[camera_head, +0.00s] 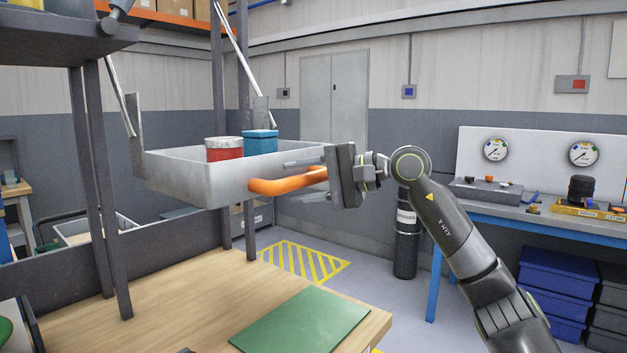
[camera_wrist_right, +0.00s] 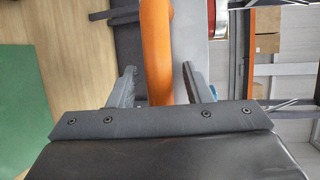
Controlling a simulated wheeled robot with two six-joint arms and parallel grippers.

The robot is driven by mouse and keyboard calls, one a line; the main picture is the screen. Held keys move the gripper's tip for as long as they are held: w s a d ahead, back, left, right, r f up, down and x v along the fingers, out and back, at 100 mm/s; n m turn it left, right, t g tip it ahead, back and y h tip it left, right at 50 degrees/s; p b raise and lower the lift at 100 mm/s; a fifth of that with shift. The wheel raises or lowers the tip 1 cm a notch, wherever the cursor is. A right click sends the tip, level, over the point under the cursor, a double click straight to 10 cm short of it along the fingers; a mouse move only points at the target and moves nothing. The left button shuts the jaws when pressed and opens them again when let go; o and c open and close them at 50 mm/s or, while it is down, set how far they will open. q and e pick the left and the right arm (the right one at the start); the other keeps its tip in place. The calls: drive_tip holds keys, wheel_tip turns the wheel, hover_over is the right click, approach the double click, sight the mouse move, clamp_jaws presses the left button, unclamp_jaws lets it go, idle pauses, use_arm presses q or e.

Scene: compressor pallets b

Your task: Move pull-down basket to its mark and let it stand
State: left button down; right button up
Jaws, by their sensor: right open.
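The pull-down basket (camera_head: 185,180) is a light grey metal tray hanging level on arms from the shelf frame, above the wooden bench. My right gripper (camera_head: 300,178) is open at the handle's right end. In the right wrist view the handle (camera_wrist_right: 156,45) passes between the two spread fingers (camera_wrist_right: 157,80), with a gap on each side. My left gripper is out of view. I cannot tell which marking is the basket's mark.
The wooden bench (camera_head: 200,304) below carries a flat green mat (camera_head: 302,322). Dark shelf posts (camera_head: 98,180) stand at the left. Yellow hatching (camera_head: 296,262) marks the floor behind. A blue-legged table (camera_head: 585,228) with gauges stands at the right, above blue bins (camera_head: 556,277).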

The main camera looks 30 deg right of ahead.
drive_tip(key=shift+s+d, duration=0.3)
drive_tip(key=shift+d, duration=0.05)
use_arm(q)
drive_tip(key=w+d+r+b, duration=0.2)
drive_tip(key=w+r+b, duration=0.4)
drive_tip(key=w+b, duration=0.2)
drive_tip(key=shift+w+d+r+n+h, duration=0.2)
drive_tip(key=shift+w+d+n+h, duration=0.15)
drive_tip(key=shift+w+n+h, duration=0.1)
use_arm(e)
drive_tip(key=v, duration=1.6)
drive_tip(key=shift+s+r, duration=0.2)
